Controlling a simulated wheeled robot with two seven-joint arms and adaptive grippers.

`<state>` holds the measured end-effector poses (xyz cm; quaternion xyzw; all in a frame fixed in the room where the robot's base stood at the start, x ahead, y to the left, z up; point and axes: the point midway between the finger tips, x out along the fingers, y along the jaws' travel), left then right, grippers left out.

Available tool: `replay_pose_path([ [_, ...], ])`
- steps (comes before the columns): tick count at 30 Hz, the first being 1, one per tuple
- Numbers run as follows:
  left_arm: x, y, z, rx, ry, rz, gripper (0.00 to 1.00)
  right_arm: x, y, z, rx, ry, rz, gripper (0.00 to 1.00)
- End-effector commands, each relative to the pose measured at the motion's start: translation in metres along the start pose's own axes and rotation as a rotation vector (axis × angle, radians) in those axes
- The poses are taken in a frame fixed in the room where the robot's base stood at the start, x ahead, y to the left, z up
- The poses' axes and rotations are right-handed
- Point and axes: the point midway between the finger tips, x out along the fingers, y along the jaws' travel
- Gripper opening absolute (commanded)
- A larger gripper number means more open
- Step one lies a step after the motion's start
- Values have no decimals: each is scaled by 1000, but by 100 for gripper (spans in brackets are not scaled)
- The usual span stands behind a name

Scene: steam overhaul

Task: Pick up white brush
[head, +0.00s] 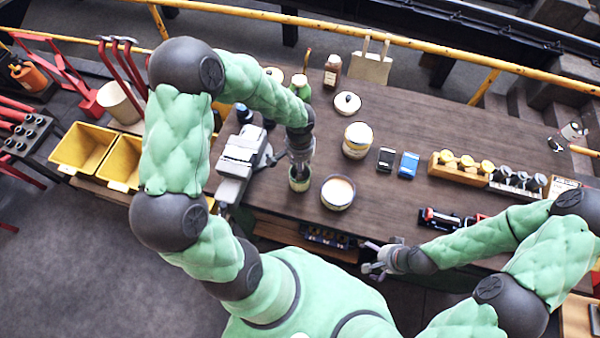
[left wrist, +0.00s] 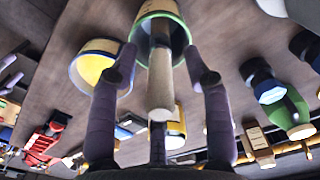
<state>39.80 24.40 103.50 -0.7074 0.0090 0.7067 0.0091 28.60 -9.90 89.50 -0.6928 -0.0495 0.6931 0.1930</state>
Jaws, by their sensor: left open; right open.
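A tan wooden handle (left wrist: 160,80) sticks out of a cream can with a green rim (left wrist: 178,30) in the left wrist view. It may be the white brush's handle; its other end is hidden inside the can. My left gripper (left wrist: 165,72) is open, with one finger on each side of the handle and gaps showing. In the head view my left gripper (head: 299,160) is directly over the small green can (head: 300,182), hiding most of the handle. My right gripper (head: 374,262) is open and empty at the table's front edge.
An open tin (head: 338,192) stands close right of the green can, another tin (head: 356,140) behind it. A grey vise (head: 238,158) is to the left. Black and blue boxes (head: 408,165) and a wooden rack (head: 460,174) stand right.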

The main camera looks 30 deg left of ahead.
Motion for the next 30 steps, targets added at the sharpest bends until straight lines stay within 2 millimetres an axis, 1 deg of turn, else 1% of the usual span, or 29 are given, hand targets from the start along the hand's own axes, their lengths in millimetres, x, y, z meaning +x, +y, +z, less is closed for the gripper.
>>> replay_pose_path([
  [1,0,0,0,0,0,0,49,0,0,0,0,0,0,100],
  [2,0,0,0,0,0,0,43,0,0,0,0,0,0,100],
  [3,0,0,0,0,0,0,32,0,0,0,0,0,0,100],
  [5,0,0,0,0,0,0,15,0,0,0,0,0,0,100],
  [6,0,0,0,0,0,0,4,0,0,0,0,0,0,100],
  [7,0,0,0,0,0,0,0,0,0,0,0,0,0,100],
  [16,-1,0,0,0,0,0,0,0,0,0,0,0,0,100],
  [20,-7,0,-1,0,2,-1,0,-1,0,0,0,0,0,100],
  [23,-22,0,-1,0,4,-1,0,-2,-1,0,0,0,0,100],
  [30,-67,0,-1,0,5,-1,0,-4,-2,0,0,0,0,100],
])
